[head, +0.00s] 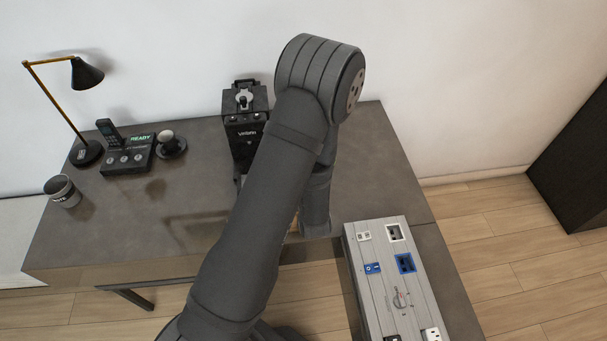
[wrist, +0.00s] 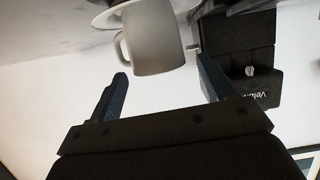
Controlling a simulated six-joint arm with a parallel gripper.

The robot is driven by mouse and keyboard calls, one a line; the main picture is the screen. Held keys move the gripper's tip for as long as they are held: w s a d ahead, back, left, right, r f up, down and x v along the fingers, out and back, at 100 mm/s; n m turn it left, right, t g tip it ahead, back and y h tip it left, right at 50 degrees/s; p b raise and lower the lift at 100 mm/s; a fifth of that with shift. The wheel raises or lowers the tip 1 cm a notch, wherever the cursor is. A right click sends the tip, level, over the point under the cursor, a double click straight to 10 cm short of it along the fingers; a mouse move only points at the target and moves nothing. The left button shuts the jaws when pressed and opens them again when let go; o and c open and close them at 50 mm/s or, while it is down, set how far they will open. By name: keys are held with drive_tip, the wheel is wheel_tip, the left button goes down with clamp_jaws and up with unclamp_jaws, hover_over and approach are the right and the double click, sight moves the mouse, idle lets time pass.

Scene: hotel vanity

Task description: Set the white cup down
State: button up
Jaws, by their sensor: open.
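The white cup (wrist: 152,40) shows in the wrist view, which looks upside down, with the tabletop along the top. Its handle is on the left. A pale saucer (wrist: 108,17) shows at the cup's base, and the cup appears to stand upright on it. My gripper (wrist: 165,84) is open, with one finger on either side of the picture and the cup beyond and between the fingertips. No contact with the cup shows. In the head view my arm hides my gripper and this cup.
A black machine (head: 245,130) stands at the back of the desk (head: 130,225); it also shows beside the cup in the wrist view (wrist: 240,55). A phone console (head: 126,155), a cup on a dark saucer (head: 168,146), a lamp (head: 88,150) and a mug (head: 62,190) stand left. A grey switch panel (head: 385,270) is right.

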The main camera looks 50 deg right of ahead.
drive_tip(key=v, duration=1.1)
drive_tip(key=shift+a, duration=0.15)
drive_tip(key=x, duration=1.2)
drive_tip(key=shift+s+r, duration=0.1)
drive_tip(key=shift+r, duration=0.45)
